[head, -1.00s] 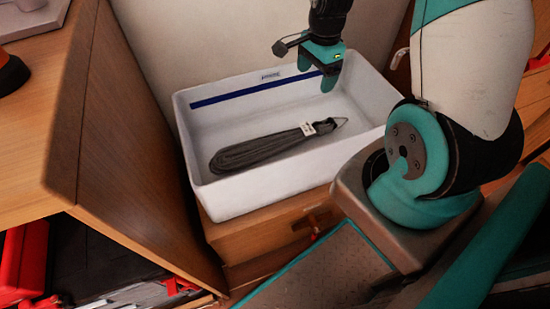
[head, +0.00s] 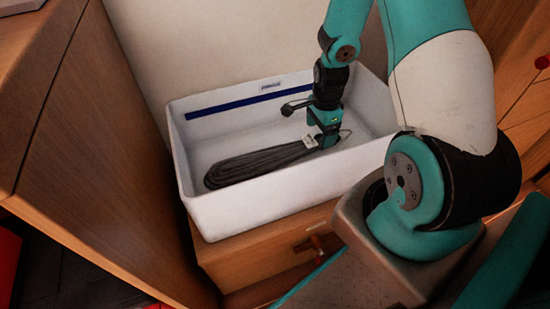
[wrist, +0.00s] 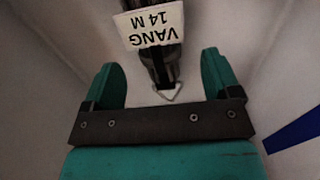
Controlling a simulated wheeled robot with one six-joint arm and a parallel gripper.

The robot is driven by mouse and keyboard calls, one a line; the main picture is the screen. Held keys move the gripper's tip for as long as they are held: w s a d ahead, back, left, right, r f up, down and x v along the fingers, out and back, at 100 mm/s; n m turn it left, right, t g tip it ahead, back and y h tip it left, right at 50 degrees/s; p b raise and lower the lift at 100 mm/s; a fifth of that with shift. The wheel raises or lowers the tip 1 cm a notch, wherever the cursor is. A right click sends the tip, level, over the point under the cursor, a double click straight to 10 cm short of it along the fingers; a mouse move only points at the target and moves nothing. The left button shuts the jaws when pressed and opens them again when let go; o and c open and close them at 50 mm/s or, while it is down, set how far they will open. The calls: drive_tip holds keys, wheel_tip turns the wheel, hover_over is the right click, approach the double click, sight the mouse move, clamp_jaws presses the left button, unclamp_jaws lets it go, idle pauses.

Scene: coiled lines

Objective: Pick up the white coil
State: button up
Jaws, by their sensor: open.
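A dark grey coil (head: 255,166) lies in a white bin (head: 222,215); no white coil shows. A white tag (head: 310,142) is at its right end, and a thin metal fitting sticks out beyond. In the wrist view the tag (wrist: 152,25) reads "VANG 14 M". My gripper (head: 327,143) is down inside the bin at the coil's tagged end. In the wrist view my gripper (wrist: 159,68) is open, with the coil's narrow dark end (wrist: 157,70) and pale tip between its fingers. I cannot tell whether the fingers touch it.
The bin's walls surround the coil and my gripper, with a blue stripe (head: 235,102) inside the back wall. The bin stands on a wooden box (head: 250,250). A wooden cabinet (head: 100,170) stands close at left, and a pale wall is behind.

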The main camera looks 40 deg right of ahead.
sight(321, 136)
wheel_tip(321, 136, down, 5)
drive_tip(key=shift+s+d+f+b, duration=0.1)
drive_tip(key=shift+d+b, duration=0.05)
drive_tip(key=shift+b, duration=1)
drive_tip(key=shift+c, duration=0.2)
drive_tip(key=c, duration=1.2)
drive_tip(key=shift+r, duration=0.2)
drive_tip(key=shift+r, duration=0.1)
wheel_tip(321, 136, up, 20)
drive_tip(key=p, duration=0.7)
